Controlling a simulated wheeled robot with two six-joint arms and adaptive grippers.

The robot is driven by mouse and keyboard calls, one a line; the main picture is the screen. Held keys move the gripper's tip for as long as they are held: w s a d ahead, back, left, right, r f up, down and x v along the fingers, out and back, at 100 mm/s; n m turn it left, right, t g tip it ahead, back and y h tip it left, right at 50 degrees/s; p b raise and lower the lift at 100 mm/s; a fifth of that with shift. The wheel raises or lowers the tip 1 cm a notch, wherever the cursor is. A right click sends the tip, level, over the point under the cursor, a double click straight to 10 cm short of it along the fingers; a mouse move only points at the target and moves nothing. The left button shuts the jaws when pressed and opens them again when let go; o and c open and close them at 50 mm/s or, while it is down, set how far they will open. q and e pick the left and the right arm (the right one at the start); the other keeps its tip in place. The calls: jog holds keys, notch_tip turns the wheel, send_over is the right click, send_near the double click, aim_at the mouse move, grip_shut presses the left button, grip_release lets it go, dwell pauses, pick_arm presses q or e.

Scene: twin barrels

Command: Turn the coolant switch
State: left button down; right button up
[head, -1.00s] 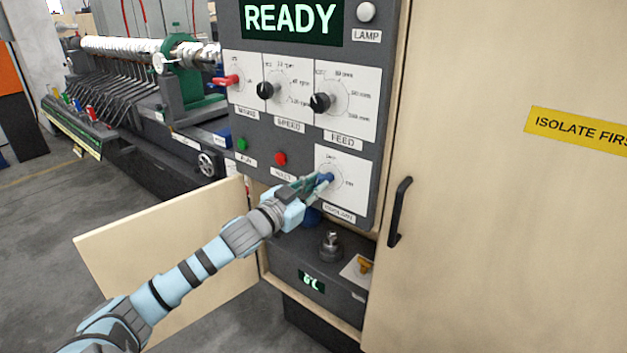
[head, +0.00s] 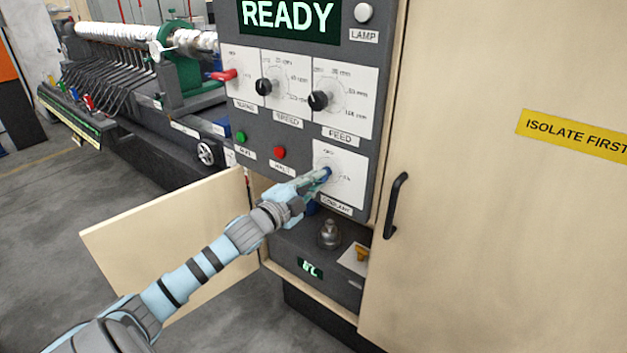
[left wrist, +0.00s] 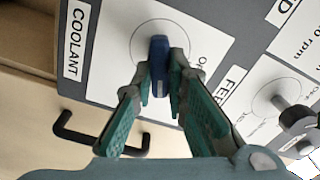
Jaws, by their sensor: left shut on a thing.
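The coolant switch is a blue knob on a white plate. It shows in the left wrist view (left wrist: 159,58) between my fingertips, and a bit of it shows in the head view (head: 327,173). My left gripper (head: 318,179) reaches it from the lower left. In the left wrist view its teal fingers (left wrist: 160,80) are shut on the knob, one on each side. The COOLANT label (left wrist: 74,44) is beside the plate. The fingers hide part of the knob in the head view. My right gripper is not in view.
Above are the black feed knob (head: 318,100), black speed knob (head: 263,87) and red switch (head: 224,75). Green (head: 240,137) and red (head: 279,153) buttons sit left. The display (head: 290,18) reads READY. An open door (head: 165,240) and a black handle (head: 396,205) flank the panel.

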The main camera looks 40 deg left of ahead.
pick_arm(q)
jog(key=shift+r+m, duration=0.1)
jog(key=shift+m, duration=2.2)
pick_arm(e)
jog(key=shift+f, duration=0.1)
pick_arm(q)
jog(key=c, duration=1.7)
grip_release()
jog(key=shift+o, duration=0.5)
jog(key=shift+w, duration=0.1)
